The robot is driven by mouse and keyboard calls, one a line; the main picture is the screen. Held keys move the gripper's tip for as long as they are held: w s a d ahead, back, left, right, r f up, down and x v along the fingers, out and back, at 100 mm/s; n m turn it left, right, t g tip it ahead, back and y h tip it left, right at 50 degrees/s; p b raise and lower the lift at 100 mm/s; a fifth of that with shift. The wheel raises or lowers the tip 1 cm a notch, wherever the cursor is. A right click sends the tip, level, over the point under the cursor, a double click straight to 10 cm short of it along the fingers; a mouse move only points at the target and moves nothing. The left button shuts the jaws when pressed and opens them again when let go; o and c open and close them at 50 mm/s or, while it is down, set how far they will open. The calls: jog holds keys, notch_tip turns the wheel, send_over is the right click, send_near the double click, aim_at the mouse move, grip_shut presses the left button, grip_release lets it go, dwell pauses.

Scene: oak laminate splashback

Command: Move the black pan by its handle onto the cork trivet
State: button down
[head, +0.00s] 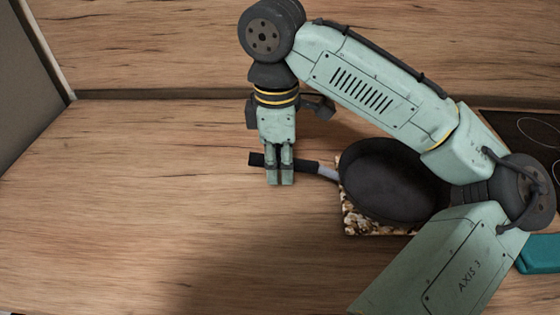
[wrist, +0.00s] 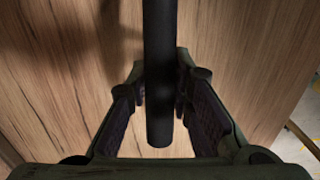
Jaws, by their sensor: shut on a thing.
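The black pan (head: 392,182) is upright, its handle (head: 300,166) pointing left with a grey section near the bowl. Below it in the picture, a square with speckled brown and white edges, probably the cork trivet (head: 365,227), shows at the pan's left and front. The pan covers most of it; I cannot tell if they touch. My gripper (head: 280,177) points down and is shut on the handle, its black end sticking out to the left. In the wrist view the handle (wrist: 160,70) runs between the two fingers (wrist: 160,108).
A dark hob (head: 525,130) lies at the right edge. A teal object (head: 540,254) sits at the lower right, partly hidden by my arm. A wooden splashback (head: 160,45) stands behind. The wooden counter at the left is clear.

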aim_at(254, 154)
jog(key=shift+f, duration=0.15)
jog(key=c, duration=1.4)
grip_release()
jog(key=shift+o, duration=0.2)
jog(key=shift+a+r+p, duration=0.2)
jog(key=shift+a+p, duration=0.15)
jog(key=shift+a, duration=0.4)
jog(key=shift+a+r+p, duration=0.2)
jog(key=shift+a+p, duration=0.15)
jog(key=shift+a, duration=0.35)
jog(key=shift+a+r+p, duration=0.2)
jog(key=shift+a+p, duration=0.15)
jog(key=shift+a, duration=0.4)
jog(key=a, duration=0.2)
jog(key=a+r, duration=0.1)
jog(key=a, duration=0.1)
jog(key=shift+a, duration=0.35)
